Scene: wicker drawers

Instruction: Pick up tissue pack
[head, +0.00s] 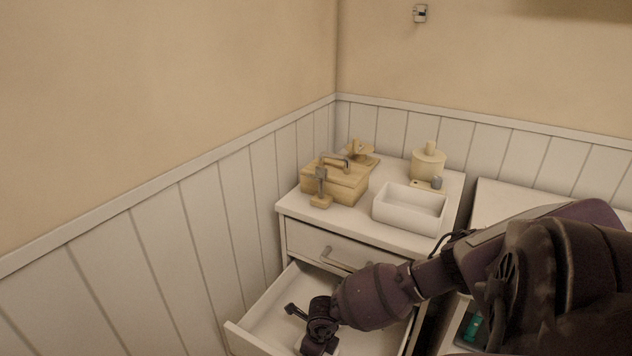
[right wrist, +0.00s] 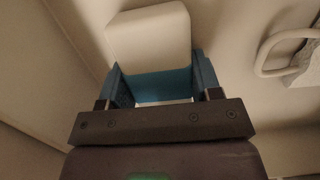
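The tissue pack (right wrist: 150,35) shows in the right wrist view as a pale, rounded block with a blue band. It lies between the two blue-sided fingers of my right gripper (right wrist: 160,85), with no clear gap on either side. Whether the fingers press on it is not clear. In the head view my right gripper (head: 306,328) reaches down into the open drawer (head: 262,318). Only a small pale patch shows beside it there, and the arm hides much of the drawer. My left gripper is not in view.
Above the drawer, the cabinet top holds a wooden box (head: 336,184), a white tray (head: 409,224) and a soap dispenser (head: 428,162). A closed drawer with a metal handle (head: 345,261) sits just above the open one. The panelled wall (head: 150,255) is on the left.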

